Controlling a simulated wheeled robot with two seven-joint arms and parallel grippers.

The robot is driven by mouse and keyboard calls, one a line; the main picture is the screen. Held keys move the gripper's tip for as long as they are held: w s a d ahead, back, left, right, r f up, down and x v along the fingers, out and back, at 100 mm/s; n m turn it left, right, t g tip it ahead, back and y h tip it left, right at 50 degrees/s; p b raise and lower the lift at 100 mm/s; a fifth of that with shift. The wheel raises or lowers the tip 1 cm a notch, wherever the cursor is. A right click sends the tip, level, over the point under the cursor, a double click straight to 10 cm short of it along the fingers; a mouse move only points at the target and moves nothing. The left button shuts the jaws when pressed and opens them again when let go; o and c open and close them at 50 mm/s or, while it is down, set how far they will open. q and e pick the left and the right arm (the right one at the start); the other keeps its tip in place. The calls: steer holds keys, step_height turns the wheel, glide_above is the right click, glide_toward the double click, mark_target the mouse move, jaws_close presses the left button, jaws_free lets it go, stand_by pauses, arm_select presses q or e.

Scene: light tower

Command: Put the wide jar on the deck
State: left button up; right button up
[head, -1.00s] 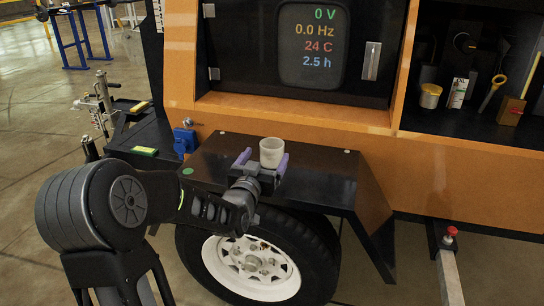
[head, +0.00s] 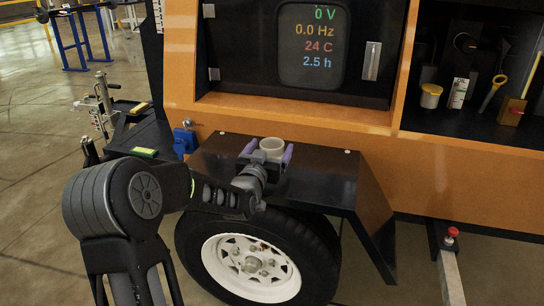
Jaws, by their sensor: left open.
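The wide jar, a whitish open cup (head: 272,146), is upright over the black top of the wheel fender, which looks like the deck (head: 325,168). My left gripper (head: 268,152) comes in from the near left, with its purple-tipped fingers open on either side of the jar. The gripper's body hides the jar's lower part, so its contact with the deck does not show. Whether the fingers touch the jar is too small to tell. My right gripper is not in view.
A black panel with a lit display (head: 312,45) stands behind the deck. An open shelf at the right holds a yellow-lidded jar (head: 430,96), a white bottle (head: 458,93) and other items. A blue fitting (head: 184,140) is left of the deck. A wheel (head: 250,262) is below.

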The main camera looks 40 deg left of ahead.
arm_select(q)
steer(key=shift+c, duration=0.6)
steer(key=c, duration=1.5)
step_height(320, 180, up, 10)
steer(key=shift+p, duration=1.25)
steer(key=shift+c, duration=0.2)
